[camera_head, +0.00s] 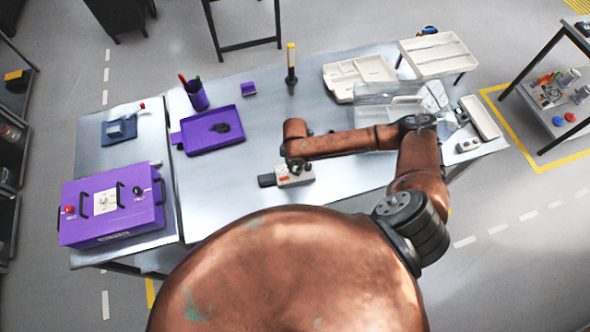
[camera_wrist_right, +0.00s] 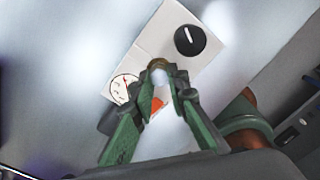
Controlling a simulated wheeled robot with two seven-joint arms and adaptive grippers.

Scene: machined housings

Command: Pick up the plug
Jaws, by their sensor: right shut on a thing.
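My right gripper (camera_head: 297,166) is over a small white box (camera_head: 294,180) at the front middle of the table. In the right wrist view its green fingers (camera_wrist_right: 160,70) are closed together on the plug (camera_wrist_right: 158,63), a small round brass-coloured piece at the fingertips. The plug is right at the white box's face (camera_wrist_right: 150,45); I cannot tell whether it is seated in it or clear of it. The box has a black knob (camera_wrist_right: 190,40), a round gauge (camera_wrist_right: 123,89) and an orange-red mark. In the head view the plug is hidden. My left gripper is out of view.
A purple tray (camera_head: 193,146) with a dark item, a purple cup (camera_head: 196,95) of pens and a purple control box (camera_head: 110,205) are on the left. White trays (camera_head: 345,80) and a clear bin (camera_head: 380,105) stand at the right back. The table's middle is mostly free.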

